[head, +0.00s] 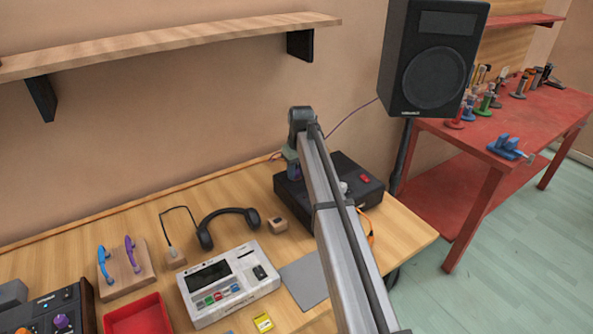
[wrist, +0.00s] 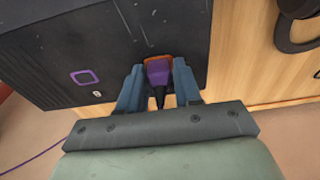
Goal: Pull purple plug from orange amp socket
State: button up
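The amp, a black box (head: 365,202), stands at the wooden bench's back right corner. It also shows in the wrist view (wrist: 60,45). The purple plug (wrist: 158,72) sits at the orange-rimmed socket (wrist: 148,59) in the amp's face, its dark cable end pointing toward my palm. My gripper (wrist: 159,75) has one blue finger on each side of the plug. The fingers are very close to it; I cannot tell whether they touch it. In the head view my gripper (head: 294,172) is by the amp's back left side, and my arm hides part of the amp.
A purple-rimmed square socket (wrist: 85,77) is beside the orange one. Headphones (head: 229,222), a small wooden block (head: 277,225) and a white device (head: 212,300) are left of the amp. A speaker (head: 428,70) stands behind right, and a shelf (head: 170,40) overhangs the back.

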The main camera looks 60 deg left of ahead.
aim_at(297, 168)
grip_shut()
jog(key=shift+r, duration=1.2)
dwell(0.3)
jog(key=shift+r, duration=1.4)
